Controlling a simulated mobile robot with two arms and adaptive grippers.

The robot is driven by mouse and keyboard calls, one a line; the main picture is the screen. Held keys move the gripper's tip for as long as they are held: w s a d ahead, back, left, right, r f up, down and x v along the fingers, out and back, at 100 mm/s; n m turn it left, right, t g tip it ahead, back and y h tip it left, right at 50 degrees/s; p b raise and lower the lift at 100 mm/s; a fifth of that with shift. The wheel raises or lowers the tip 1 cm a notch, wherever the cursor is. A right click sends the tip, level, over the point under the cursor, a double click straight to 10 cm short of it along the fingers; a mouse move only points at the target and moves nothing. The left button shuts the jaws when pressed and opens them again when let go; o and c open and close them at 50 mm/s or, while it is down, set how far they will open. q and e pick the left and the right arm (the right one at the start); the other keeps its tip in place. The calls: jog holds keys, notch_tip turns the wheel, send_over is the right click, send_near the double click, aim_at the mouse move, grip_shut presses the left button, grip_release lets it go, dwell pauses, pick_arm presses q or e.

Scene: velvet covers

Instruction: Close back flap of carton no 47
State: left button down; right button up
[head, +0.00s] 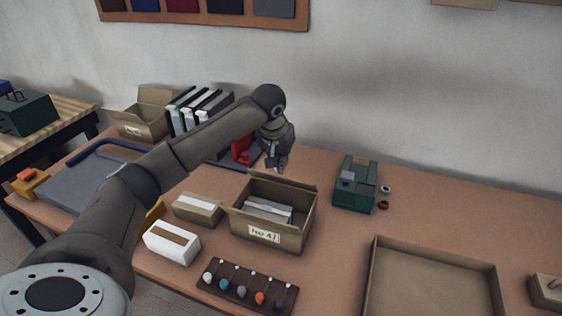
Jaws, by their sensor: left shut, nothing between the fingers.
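The carton labelled with a handwritten number (295,236) stands on the table, its top open. Grey and white flat items (267,209) lie inside. Its back flap (295,182) shows as a narrow strip along the rear edge, not lying over the opening; its exact angle is hard to tell. My left arm reaches across from the left, and my left gripper (277,168) points down just behind the carton's rear edge, near the back flap's left part. It is shut and empty. I cannot tell whether it touches the flap. My right gripper is out of view.
Small boxes (172,243) stand left of the carton, and a rack of coloured knobs (247,287) lies in front. A green device (355,185) stands to the right, a shallow tray (435,249) at front right. Binders (200,110) and another open carton (140,124) stand behind left.

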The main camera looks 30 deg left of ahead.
pick_arm(q)
jog(key=shift+s+f+b, duration=0.15)
jog(key=shift+b, duration=0.15)
jog(key=shift+s+t, duration=0.15)
jog(key=shift+t, duration=0.15)
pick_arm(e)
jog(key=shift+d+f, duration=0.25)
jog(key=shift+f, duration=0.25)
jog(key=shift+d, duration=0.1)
pick_arm(q)
jog(key=shift+s+b, duration=0.1)
jog(key=shift+b, duration=0.3)
jog(key=shift+s+d+f+t+b, duration=0.1)
jog(key=shift+s+f+t+b, duration=0.05)
jog(key=shift+s+t+b, duration=0.35)
jog(key=shift+s+d+f+b, duration=0.2)
jog(key=shift+s+b, duration=0.1)
jog(key=shift+b, duration=0.4)
jog(key=shift+s+d+f+b, duration=0.25)
jog(key=shift+s+f+b, duration=0.6)
jog(key=shift+s+b, duration=0.25)
jog(key=shift+s+d+f+b, duration=0.2)
jog(key=shift+s+f+b, duration=0.6)
jog(key=shift+s+b, duration=0.2)
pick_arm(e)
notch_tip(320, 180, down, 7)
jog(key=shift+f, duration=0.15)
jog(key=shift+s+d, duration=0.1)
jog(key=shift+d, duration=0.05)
